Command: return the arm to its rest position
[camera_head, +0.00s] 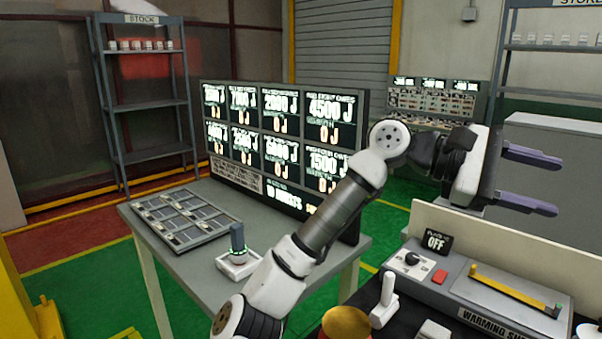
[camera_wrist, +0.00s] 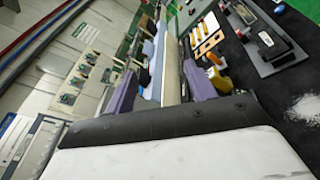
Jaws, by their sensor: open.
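My gripper (camera_head: 530,179) is at the right in the head view, at the end of my raised arm. Its two purple fingers point right and stand apart, with nothing seen between them. It is in the air above the level of the warming station. In the wrist view my gripper (camera_wrist: 162,92) shows its purple fingers on either side of a gap, with no held thing visible. My white and grey arm crosses the head view from the bottom middle up to the right.
A grey table (camera_head: 290,262) holds a display board (camera_head: 285,140), a flat tray (camera_head: 185,218) and a blue device in a white cradle (camera_head: 238,262). A warming station (camera_head: 505,290) with a sign reading OFF (camera_head: 435,242) stands below my gripper. A grey cabinet (camera_head: 560,150) is behind it.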

